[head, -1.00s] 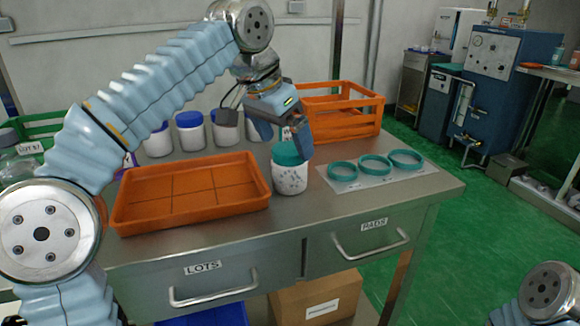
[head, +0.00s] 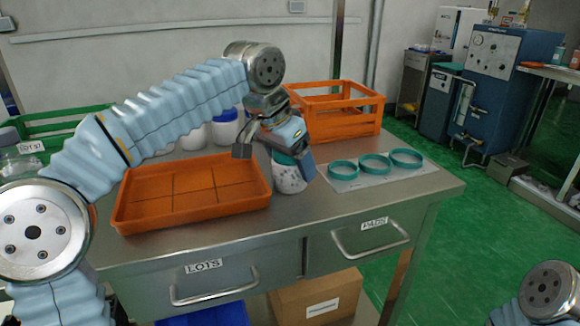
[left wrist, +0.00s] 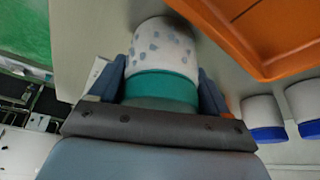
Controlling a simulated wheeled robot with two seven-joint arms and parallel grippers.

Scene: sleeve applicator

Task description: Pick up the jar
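The jar (head: 289,182) is white with grey specks and a teal band near its top. It is by the right end of the orange tray in the head view; I cannot tell whether it is slightly tilted. My left gripper (head: 290,160) is tilted over its top, and one finger hides part of it. In the left wrist view the jar (left wrist: 160,48) lies between the two fingers of my left gripper (left wrist: 162,75), one on each side of the teal band. Whether they press on it is unclear. My right gripper is out of view.
The orange tray (head: 128,215) is left of the jar. Teal rings (head: 375,164) lie on a white sheet (head: 350,184) to the right. An orange crate (head: 335,100) and white jars with blue lids (head: 225,130) stand behind.

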